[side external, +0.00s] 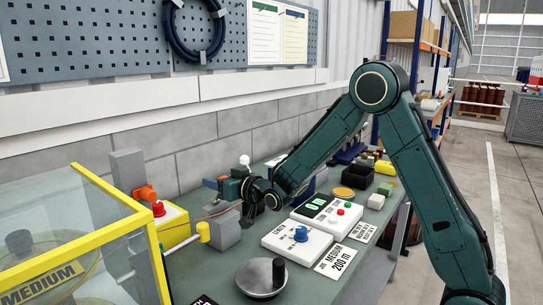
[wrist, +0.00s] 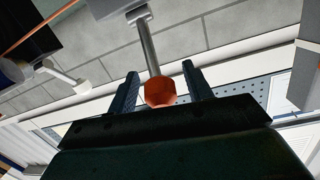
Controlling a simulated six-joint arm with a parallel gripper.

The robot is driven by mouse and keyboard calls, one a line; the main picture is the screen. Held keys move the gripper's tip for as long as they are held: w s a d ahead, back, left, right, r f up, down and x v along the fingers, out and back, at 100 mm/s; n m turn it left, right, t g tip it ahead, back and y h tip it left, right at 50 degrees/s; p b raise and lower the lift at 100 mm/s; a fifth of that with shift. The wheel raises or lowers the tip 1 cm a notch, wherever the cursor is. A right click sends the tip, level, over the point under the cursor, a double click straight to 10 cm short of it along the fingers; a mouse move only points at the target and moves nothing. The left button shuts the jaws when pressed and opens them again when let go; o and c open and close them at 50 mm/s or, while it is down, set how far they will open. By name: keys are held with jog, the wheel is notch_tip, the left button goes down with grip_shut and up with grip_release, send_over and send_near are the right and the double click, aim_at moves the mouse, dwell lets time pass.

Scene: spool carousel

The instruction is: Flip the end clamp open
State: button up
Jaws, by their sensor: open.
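I take the end clamp to be the grey block with an orange-red knob on a metal rod. In the wrist view the knob (wrist: 160,92) sits between the two blue fingers of my gripper (wrist: 160,88). The fingers are open, with a gap on each side of the knob. The rod (wrist: 149,45) runs up from it to a grey block (wrist: 115,6). In the side view my gripper (side external: 216,184) points left above the bench, with an orange-red patch at its fingertips.
A yellow-framed clear guard (side external: 75,235) stands at the left front. A grey post (side external: 128,170) with an orange part and a yellow box (side external: 173,228) are left of my gripper. A wall stands behind.

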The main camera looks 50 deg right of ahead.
jog(key=s+r, duration=0.1)
jog(key=s, duration=1.2)
jog(key=shift+a+r, duration=0.3)
jog(key=shift+a, duration=0.1)
jog(key=shift+s+r, duration=0.1)
jog(key=shift+s, duration=0.05)
jog(key=s+a+r+n+g, duration=0.1)
jog(key=s+g, duration=0.4)
jog(key=s, duration=0.9)
jog(key=s+a+r+n+g, duration=0.1)
jog(key=s+g, duration=0.5)
jog(key=s, duration=0.7)
jog(key=shift+s+a+r+y, duration=0.15)
jog(key=shift+s+r+y, duration=0.25)
jog(key=shift+r, duration=0.05)
jog(key=shift+c, duration=0.4)
